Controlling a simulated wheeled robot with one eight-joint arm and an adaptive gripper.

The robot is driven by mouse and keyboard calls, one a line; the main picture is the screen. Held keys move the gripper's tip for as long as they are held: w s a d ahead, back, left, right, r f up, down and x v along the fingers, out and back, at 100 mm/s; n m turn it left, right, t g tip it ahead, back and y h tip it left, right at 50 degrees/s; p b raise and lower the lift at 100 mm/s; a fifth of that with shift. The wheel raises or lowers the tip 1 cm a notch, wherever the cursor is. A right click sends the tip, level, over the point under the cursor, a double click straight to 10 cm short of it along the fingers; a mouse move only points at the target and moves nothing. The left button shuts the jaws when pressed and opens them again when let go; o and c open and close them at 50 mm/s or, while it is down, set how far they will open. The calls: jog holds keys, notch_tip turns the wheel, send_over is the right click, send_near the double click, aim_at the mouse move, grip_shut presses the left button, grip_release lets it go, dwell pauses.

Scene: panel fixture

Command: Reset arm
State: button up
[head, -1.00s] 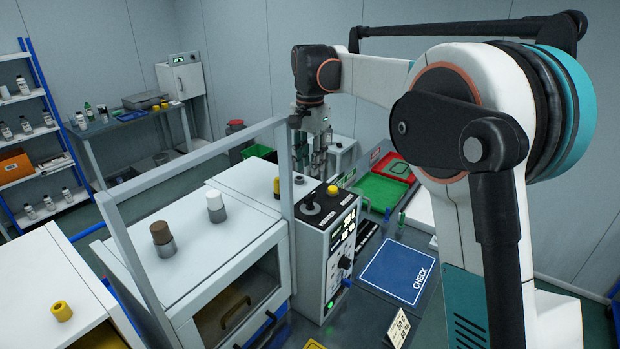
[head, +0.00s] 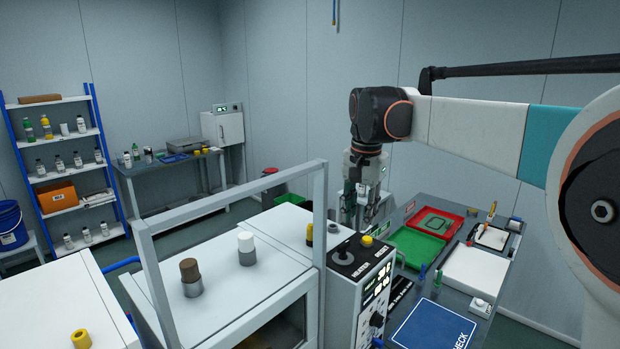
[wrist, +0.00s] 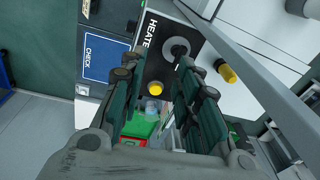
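My gripper (head: 362,222) hangs from my arm, pointing down, just behind the heater box (head: 345,300) in the head view. In the wrist view my gripper (wrist: 157,75) has its two dark green fingers apart with nothing held between them. The heater box's black top panel (wrist: 150,62) shows beyond and between the fingers, with a black knob (wrist: 177,48) and a yellow button (wrist: 156,88). The same knob (head: 344,254) and yellow button (head: 367,241) show in the head view. I cannot tell the exact gap between gripper and box.
A grey frame (head: 318,230) rises beside the heater box. A green tray (head: 418,246), a red tray (head: 437,222) and a blue CHECK mat (head: 432,328) lie on the bench at right. Shelves (head: 65,165) stand far left.

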jog(key=s+d+f+n+t+b, duration=0.3)
jog(key=s+f+b, duration=0.4)
jog(key=s+f, duration=0.7)
jog(key=s+d+f+n+t+b, duration=0.3)
jog(key=s+f+b, duration=0.5)
jog(key=s+f, duration=0.5)
jog(key=s+d+n, duration=0.1)
jog(key=s, duration=0.2)
jog(key=shift+s+f, duration=0.25)
jog(key=shift+f, duration=0.1)
